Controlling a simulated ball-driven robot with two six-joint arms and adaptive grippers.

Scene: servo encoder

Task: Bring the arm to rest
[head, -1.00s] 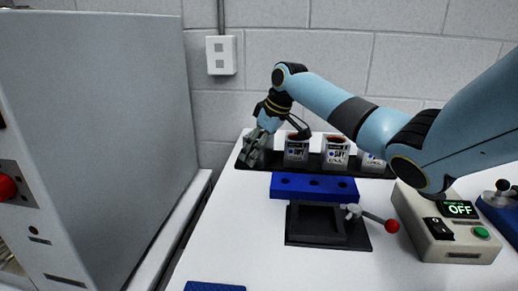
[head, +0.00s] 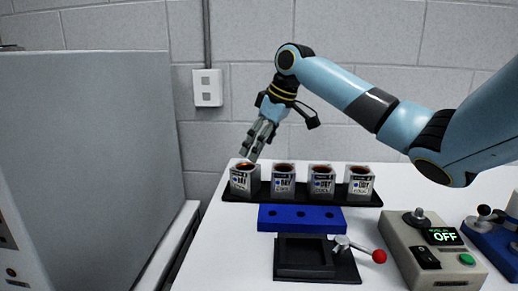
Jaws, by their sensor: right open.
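My right arm reaches in from the right in the head view. Its gripper (head: 256,140) points down and to the left, over the leftmost of several grey servo-like blocks (head: 244,184). The fingers are apart and hold nothing visible. The fingertips appear just above the block's top, though I cannot tell the exact gap. The blocks stand upright in a row on a black tray (head: 229,197), each with a printed label and a reddish top. My left gripper is not in view.
A blue plate with holes (head: 267,222) and a black fixture with a red-knobbed lever (head: 345,268) lie in front of the tray. A control box reading OFF (head: 420,262) and a blue joystick box (head: 503,246) stand at right. A large grey cabinet (head: 100,150) fills the left.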

